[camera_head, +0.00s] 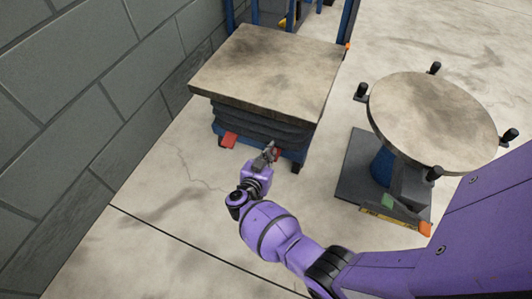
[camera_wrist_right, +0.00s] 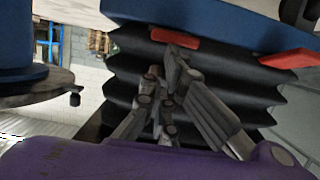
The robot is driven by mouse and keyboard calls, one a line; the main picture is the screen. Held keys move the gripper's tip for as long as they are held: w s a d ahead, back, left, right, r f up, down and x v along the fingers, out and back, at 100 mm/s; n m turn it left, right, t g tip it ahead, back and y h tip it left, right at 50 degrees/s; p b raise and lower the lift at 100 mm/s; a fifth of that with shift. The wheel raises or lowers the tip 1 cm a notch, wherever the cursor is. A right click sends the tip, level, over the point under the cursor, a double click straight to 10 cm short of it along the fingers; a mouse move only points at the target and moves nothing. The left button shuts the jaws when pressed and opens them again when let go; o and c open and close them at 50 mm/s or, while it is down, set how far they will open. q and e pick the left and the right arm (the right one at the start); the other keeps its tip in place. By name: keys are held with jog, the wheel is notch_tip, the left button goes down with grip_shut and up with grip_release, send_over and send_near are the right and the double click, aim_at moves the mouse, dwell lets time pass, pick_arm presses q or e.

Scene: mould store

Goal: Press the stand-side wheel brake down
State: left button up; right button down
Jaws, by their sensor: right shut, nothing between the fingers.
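The lift table (camera_head: 270,70) has a worn square top and black bellows. Two red brake pedals stick out low on its near side. The stand-side one (camera_head: 276,154) is the right pedal, nearer the round stand (camera_head: 430,115), and is partly hidden behind my right gripper (camera_head: 268,151). The other pedal (camera_head: 229,140) is further left. In the right wrist view, which looks upside down, the stand-side pedal (camera_wrist_right: 175,38) is just beyond the fingertips of my right gripper (camera_wrist_right: 166,68). The gripper is shut and empty; I cannot tell whether it touches the pedal. My left gripper is out of view.
A block wall (camera_head: 80,90) runs along the left. A caster (camera_head: 296,167) is under the table's right corner. The round stand with black knobs and a dark base (camera_head: 355,180) is to the right. Floor between is clear.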

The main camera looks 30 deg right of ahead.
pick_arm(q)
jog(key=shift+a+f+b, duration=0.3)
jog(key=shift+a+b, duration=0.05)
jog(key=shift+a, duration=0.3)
pick_arm(e)
jog(key=shift+s+a+f, duration=0.2)
jog(key=shift+a+f, duration=0.05)
jog(key=shift+f, duration=0.5)
jog(key=shift+s+a+f, duration=0.2)
jog(key=shift+f, duration=0.5)
